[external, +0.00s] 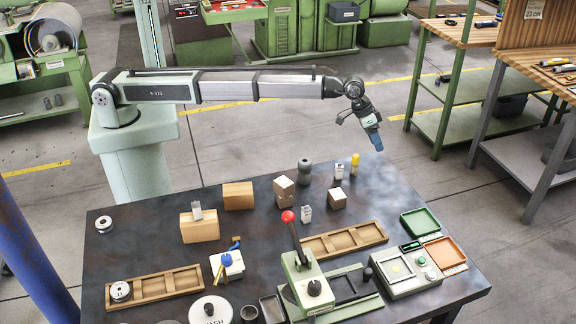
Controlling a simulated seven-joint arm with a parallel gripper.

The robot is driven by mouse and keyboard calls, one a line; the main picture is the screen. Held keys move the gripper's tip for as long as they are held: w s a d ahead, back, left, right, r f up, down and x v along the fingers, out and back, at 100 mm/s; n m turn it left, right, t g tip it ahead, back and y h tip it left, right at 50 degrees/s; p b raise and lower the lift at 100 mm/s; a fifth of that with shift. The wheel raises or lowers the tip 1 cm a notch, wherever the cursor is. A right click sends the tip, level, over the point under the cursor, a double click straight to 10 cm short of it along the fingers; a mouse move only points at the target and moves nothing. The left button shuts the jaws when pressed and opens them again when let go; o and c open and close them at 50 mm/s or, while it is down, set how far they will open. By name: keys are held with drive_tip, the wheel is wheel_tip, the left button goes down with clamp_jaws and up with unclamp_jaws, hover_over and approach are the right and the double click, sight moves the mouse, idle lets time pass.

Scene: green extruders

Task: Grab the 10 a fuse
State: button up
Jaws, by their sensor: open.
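My gripper (377,144) hangs at the end of the outstretched arm, above the back right edge of the dark table, pointing down. It is small here; nothing shows held in it. Several small pale pieces could be fuses, but their markings are too small to read, so I cannot tell which is the 10 A fuse. One pale labelled piece (339,171) stands at the back beside a yellow-topped cylinder (355,163), below and left of my gripper. Another pale labelled piece (305,213) stands nearer the middle. A grey-white piece (197,210) stands on a wooden block at left.
Wooden blocks (238,196) and a dark grey rounded post (305,171) stand toward the back. A red-knobbed lever press (308,286) rises at front centre. Wooden trays (343,240), a button box (407,271), and green (420,222) and orange (446,252) trays occupy the front and right.

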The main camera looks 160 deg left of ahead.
sight(339, 168)
drive_tip(key=d+r+n+g+h, duration=0.1)
drive_tip(key=d+r+g+h, duration=0.3)
drive_tip(key=d, duration=0.8)
drive_tip(key=f, duration=0.8)
drive_tip(key=shift+s+d, duration=0.15)
drive_tip(key=shift+s, duration=0.05)
drive_tip(key=shift+w+d+f, duration=0.1)
drive_tip(key=shift+d+f, duration=0.05)
drive_tip(key=shift+f, duration=1.2)
drive_tip(key=shift+w+d+f, duration=0.1)
drive_tip(key=shift+f, duration=1.2)
drive_tip(key=shift+c, duration=0.4)
drive_tip(key=c, duration=1)
